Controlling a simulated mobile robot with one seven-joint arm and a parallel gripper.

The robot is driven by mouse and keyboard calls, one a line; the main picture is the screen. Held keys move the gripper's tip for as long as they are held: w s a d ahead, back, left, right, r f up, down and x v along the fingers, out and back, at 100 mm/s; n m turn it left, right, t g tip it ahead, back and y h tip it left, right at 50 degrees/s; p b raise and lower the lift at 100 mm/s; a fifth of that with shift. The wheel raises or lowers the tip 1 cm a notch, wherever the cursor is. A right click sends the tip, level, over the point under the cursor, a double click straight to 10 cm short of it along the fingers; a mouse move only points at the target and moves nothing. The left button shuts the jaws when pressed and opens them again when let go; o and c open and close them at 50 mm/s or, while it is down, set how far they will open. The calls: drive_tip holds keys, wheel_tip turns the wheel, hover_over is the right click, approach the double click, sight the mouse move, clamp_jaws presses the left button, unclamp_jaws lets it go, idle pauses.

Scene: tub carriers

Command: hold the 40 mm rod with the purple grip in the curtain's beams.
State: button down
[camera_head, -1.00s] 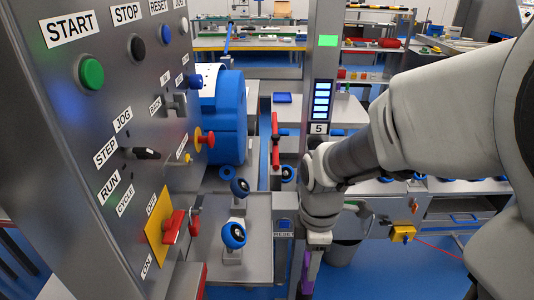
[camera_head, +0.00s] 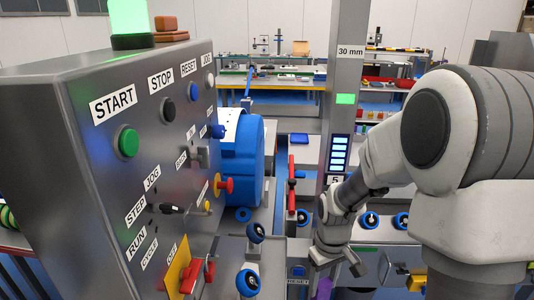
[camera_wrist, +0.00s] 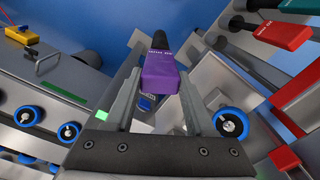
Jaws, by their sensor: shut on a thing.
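The rod's purple grip (camera_wrist: 160,78) is between the two fingers of my gripper (camera_wrist: 158,90) in the wrist view. A dark rod end shows beyond the grip; its small print is unreadable. In the head view my gripper (camera_head: 326,268) points down near the bottom edge, and a bit of purple (camera_head: 322,289) shows under it. The grey post (camera_head: 347,60), apparently part of the curtain, stands behind my arm. It has a "30 mm" label, a lit green square (camera_head: 345,99) and a blue-lit display (camera_head: 339,153) above a "5". No beams are visible.
The control panel (camera_head: 150,190) with buttons and switches fills the left. A blue round housing (camera_head: 243,160) stands behind it. Blue-rimmed knobs (camera_head: 248,283) stand below my arm's left. In the wrist view, red (camera_wrist: 300,88) and teal (camera_wrist: 281,6) grips lie at the right.

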drive_tip(key=w+m, duration=0.1)
drive_tip(key=w+f+m, duration=0.1)
drive_tip(key=m, duration=0.1)
drive_tip(key=w+d+f+m+p, duration=0.1)
drive_tip(key=shift+m, duration=0.4)
